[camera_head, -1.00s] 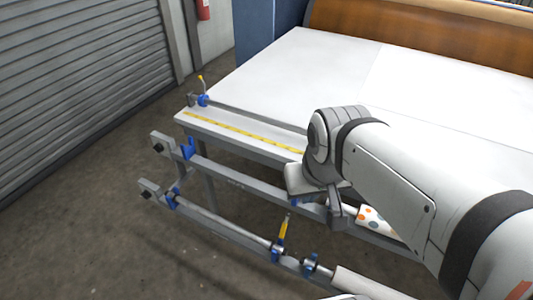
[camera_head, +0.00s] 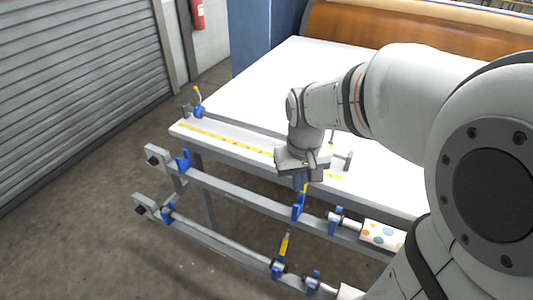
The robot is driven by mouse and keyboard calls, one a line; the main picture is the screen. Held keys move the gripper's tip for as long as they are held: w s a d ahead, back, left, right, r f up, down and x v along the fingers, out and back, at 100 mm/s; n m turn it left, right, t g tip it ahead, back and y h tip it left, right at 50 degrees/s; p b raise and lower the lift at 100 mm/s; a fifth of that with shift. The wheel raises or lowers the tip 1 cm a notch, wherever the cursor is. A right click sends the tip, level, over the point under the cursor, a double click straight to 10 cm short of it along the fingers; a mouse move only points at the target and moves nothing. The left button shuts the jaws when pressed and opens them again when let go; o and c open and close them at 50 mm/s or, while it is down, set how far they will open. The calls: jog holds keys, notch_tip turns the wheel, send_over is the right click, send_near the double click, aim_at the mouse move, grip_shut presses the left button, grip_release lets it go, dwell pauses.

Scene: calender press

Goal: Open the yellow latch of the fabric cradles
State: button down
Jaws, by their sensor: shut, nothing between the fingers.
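The lower one (camera_head: 284,245) sticks up from a blue clamp on the lower rail (camera_head: 215,239). My gripper (camera_head: 301,180) points down and is shut and empty, over the front edge of the white table. It partly covers the top of the upper latch. I cannot tell whether its fingers touch that latch.
A white table (camera_head: 300,75) with a yellow measuring strip (camera_head: 222,137) lies behind the rails. A dotted fabric roll (camera_head: 383,235) sits at right on the upper rail. My arm covers the right side. The floor at left is clear, before a roller shutter (camera_head: 85,80).

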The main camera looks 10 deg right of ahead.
jog(key=w+f+g+b, duration=0.1)
jog(key=w+f+g, duration=0.1)
jog(key=w+f, duration=0.4)
jog(key=w+f+g, duration=0.1)
jog(key=w+f, duration=0.2)
jog(key=f, duration=0.6)
jog(key=shift+n, duration=0.3)
jog(key=f, duration=0.3)
jog(key=s+f, duration=0.1)
jog(key=f, duration=0.2)
jog(key=s+f+p, duration=0.1)
jog(key=f, duration=0.2)
jog(key=shift+f, duration=0.3)
jog(key=shift+s+a+r+b, duration=0.2)
jog(key=shift+s+a+r, duration=0.2)
jog(key=shift+s, duration=0.15)
jog(key=shift+s+a+r+b, duration=0.15)
jog(key=shift+s+a+r, duration=0.2)
jog(key=shift+s, duration=0.15)
notch_tip(320, 180, up, 11)
jog(key=w+p, duration=0.2)
jog(key=p, duration=0.5)
jog(key=shift+w+a, duration=0.15)
jog(key=shift+a, duration=0.05)
